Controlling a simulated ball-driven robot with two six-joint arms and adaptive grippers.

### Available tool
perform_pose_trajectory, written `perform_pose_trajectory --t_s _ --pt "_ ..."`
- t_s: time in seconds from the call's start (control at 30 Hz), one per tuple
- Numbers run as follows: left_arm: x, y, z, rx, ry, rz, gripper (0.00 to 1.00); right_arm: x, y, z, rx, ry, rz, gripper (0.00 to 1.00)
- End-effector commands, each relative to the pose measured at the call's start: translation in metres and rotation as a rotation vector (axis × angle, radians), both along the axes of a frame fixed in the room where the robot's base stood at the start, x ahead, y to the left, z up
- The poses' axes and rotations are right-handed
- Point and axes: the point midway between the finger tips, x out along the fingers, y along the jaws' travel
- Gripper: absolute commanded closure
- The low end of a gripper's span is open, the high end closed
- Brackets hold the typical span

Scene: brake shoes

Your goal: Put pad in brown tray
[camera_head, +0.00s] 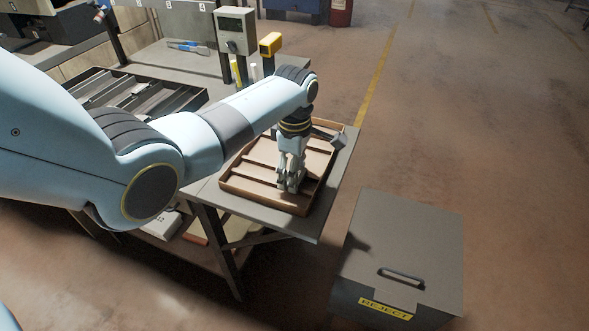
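The brown tray (238,188) is a shallow wooden box with dividers, lying on the right end of the workbench. I cannot make out a pad for certain in the tray. A small dark grey part (328,137) shows beside my wrist over the tray's far right; I cannot tell what it is. My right gripper is not in view.
A dark compartmented tray (187,101) with grey pieces stands behind my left arm. A grey instrument box (236,31) and a yellow device (270,44) stand behind the brown tray. A grey bin labelled REJECT (405,240) stands on the floor at right.

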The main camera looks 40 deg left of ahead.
Motion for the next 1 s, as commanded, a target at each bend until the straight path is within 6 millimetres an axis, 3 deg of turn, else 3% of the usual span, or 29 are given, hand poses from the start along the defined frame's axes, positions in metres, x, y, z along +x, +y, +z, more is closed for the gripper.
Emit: perform_pose_trajectory --t_s 0.13,0.47,1.0 --pt "0.0 0.0 0.0 0.0 0.0 0.0 0.18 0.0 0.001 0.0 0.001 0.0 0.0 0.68" --pt "0.0 0.0 0.006 0.0 -0.001 0.0 0.18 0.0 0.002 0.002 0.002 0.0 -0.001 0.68" --pt "0.001 0.0 0.109 0.001 -0.003 0.0 0.18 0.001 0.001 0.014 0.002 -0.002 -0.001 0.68"
